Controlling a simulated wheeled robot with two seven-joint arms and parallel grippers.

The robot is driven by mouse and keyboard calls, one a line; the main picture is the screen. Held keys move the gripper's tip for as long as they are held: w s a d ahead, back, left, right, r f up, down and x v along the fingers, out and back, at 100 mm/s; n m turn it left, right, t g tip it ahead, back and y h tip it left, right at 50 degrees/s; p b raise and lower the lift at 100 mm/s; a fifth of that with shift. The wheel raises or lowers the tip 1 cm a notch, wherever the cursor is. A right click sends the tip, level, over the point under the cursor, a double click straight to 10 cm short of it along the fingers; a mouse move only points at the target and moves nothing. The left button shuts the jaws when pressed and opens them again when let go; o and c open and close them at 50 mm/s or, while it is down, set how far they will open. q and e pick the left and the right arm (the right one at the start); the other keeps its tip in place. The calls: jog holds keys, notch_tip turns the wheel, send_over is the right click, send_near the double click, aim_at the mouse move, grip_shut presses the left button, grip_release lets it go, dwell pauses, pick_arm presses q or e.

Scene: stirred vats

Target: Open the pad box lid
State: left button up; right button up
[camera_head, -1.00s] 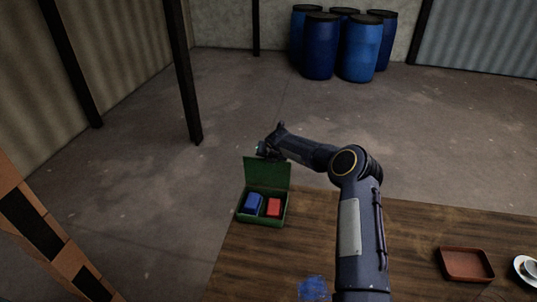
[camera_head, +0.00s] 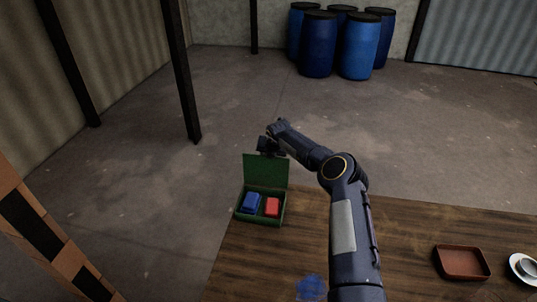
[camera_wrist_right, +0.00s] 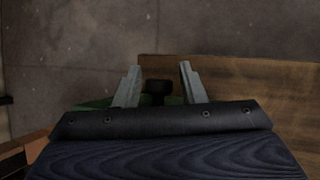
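The green pad box (camera_head: 261,219) stands on the table's far left corner. Its lid (camera_head: 265,171) is raised, standing upright at the back of the box. Inside lie a blue pad (camera_head: 252,203) and a red pad (camera_head: 272,207) side by side. My right gripper (camera_wrist_right: 159,78) has its two fingers apart with no lid edge visible between them. In the head view the end of my right arm is just behind the lid's top edge, and its fingertips are hard to make out. A green part of the box (camera_wrist_right: 98,103) shows behind the fingers. My left gripper is not in view.
A brown tray (camera_head: 462,263) and a white plate with a cup (camera_head: 524,268) are at the right of the wooden table (camera_head: 420,225). A blue patch (camera_head: 311,287) lies near the front. Blue barrels (camera_head: 357,45) stand far back. A dark post (camera_head: 182,75) rises beyond the table.

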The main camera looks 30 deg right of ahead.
jog(key=shift+o, duration=0.9)
jog(key=shift+a, duration=0.1)
jog(key=b+v, duration=0.2)
jog(key=v, duration=0.4)
jog(key=shift+s+r, duration=0.5)
jog(key=shift+r, duration=0.2)
